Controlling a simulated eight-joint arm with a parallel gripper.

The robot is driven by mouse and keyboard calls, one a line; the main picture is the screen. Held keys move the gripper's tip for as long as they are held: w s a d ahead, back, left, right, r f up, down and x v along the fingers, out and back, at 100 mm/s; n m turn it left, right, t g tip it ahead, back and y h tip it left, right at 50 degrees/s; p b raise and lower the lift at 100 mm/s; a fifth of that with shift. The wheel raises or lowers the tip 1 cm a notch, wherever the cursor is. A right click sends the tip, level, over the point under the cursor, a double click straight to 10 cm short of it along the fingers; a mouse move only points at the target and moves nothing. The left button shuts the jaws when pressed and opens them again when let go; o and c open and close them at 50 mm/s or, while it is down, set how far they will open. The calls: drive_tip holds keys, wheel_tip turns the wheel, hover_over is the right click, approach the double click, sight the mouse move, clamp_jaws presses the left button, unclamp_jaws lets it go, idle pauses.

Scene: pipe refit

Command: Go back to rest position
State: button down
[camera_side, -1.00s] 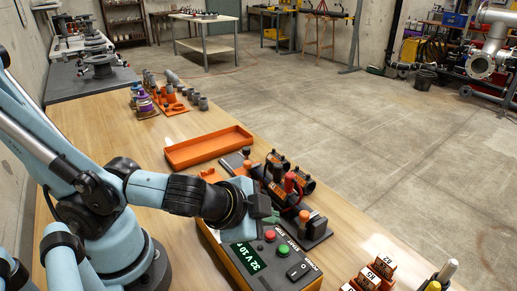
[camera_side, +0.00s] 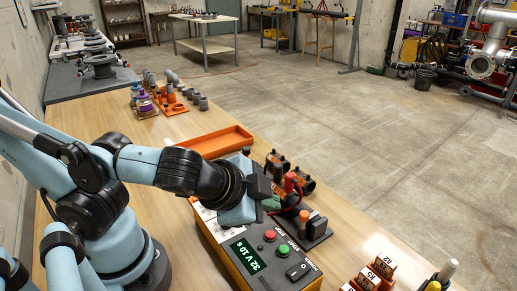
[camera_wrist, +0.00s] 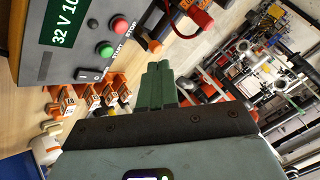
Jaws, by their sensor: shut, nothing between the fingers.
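My gripper (camera_side: 273,202) is above the far end of the control box, beside the black and orange clamp fixture. In the wrist view its green fingers (camera_wrist: 158,84) are together with nothing between them. The control box (camera_side: 262,262) shows "32 V 10" on a green display, with a red and a green button; it also shows in the wrist view (camera_wrist: 75,62). The clamp fixture (camera_side: 316,228) stands right of the gripper, with a red-capped plug (camera_side: 290,182) on it.
An orange tray (camera_side: 222,141) lies behind my gripper on the wooden table. Orange labelled blocks (camera_side: 378,270) stand at the front right. Grey and purple pipe fittings (camera_side: 165,100) stand farther back. The table between the tray and these fittings is mostly clear.

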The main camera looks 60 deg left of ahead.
drive_tip(key=w+a+n+g+h, duration=0.1)
drive_tip(key=w+a+n+g, duration=0.1)
drive_tip(key=w+a+n, duration=0.2)
drive_tip(key=a+n, duration=0.3)
drive_tip(key=a, duration=0.3)
drive_tip(key=shift+r+n, duration=0.25)
drive_tip(key=shift+n, duration=0.15)
